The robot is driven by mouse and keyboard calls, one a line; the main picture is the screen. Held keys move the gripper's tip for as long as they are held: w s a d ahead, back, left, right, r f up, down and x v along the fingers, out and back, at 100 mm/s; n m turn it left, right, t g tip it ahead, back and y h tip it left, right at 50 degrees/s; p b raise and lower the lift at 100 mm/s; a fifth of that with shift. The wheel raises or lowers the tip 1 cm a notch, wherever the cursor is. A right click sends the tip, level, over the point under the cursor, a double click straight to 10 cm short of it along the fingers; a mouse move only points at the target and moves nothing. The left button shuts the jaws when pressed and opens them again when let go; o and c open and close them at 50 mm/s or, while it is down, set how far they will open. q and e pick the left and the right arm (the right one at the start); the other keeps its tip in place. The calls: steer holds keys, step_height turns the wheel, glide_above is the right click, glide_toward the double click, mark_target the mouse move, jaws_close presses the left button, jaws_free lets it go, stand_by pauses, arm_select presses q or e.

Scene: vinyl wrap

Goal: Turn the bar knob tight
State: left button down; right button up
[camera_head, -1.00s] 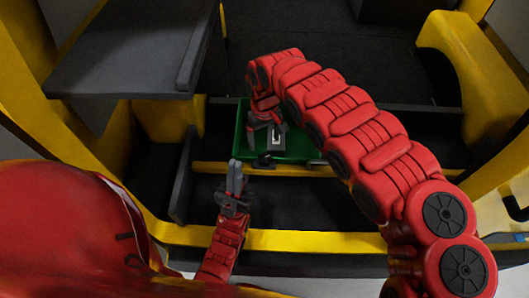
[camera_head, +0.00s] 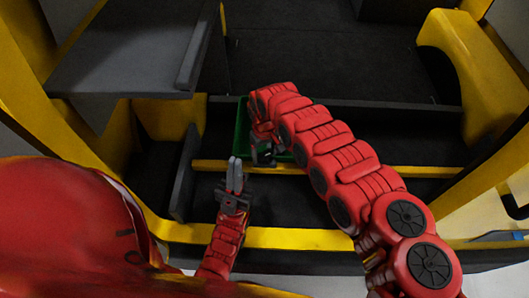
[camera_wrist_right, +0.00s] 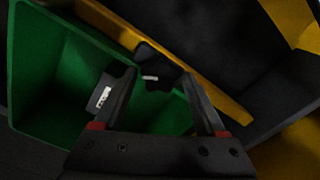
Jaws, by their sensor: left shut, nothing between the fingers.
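The bar knob (camera_wrist_right: 158,66) is a black, lobed knob in the right wrist view, near the yellow bar. My right gripper (camera_wrist_right: 157,76) is open, with its fingers on either side of the knob in that view; I cannot tell whether they touch it. In the head view my right gripper (camera_head: 263,154) is over the front of the green bin, and the knob is mostly hidden there. My left gripper (camera_head: 235,168) is shut and empty, pointing up in front of the yellow bar, left of the right gripper.
The green bin (camera_wrist_right: 40,75) lies beside the yellow bar (camera_wrist_right: 215,92). A grey block with a white label (camera_wrist_right: 103,97) shows at the left finger. The yellow bar crosses the head view (camera_head: 400,171). A grey panel (camera_head: 125,50) overhangs at the upper left.

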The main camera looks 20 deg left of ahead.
steer(key=c, duration=1)
